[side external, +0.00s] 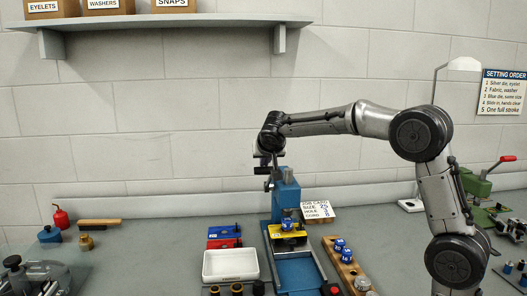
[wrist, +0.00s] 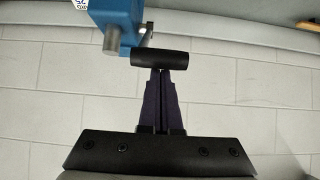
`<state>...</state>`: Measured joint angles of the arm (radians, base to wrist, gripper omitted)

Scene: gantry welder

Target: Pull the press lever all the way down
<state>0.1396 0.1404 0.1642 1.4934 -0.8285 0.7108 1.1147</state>
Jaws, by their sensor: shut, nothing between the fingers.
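The blue press (side external: 286,197) stands at the middle of the bench, and its head also shows at the top left of the wrist view (wrist: 118,15). The press lever's black cylindrical grip (wrist: 160,57) lies crosswise beside the head, on a thin metal arm. My gripper (wrist: 161,72) is shut and empty, its fingertips right at the grip's near side; I cannot tell whether they touch it. In the side view my gripper is above the press head, and the lever is too small there to make out clearly.
A yellow slide (side external: 288,242) with a blue die sits at the press base. A white tray (side external: 230,265), red and blue boxes (side external: 224,237) and a wooden die rack (side external: 345,266) flank it. A job card (side external: 317,211) stands behind. A shelf (side external: 160,20) hangs above left.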

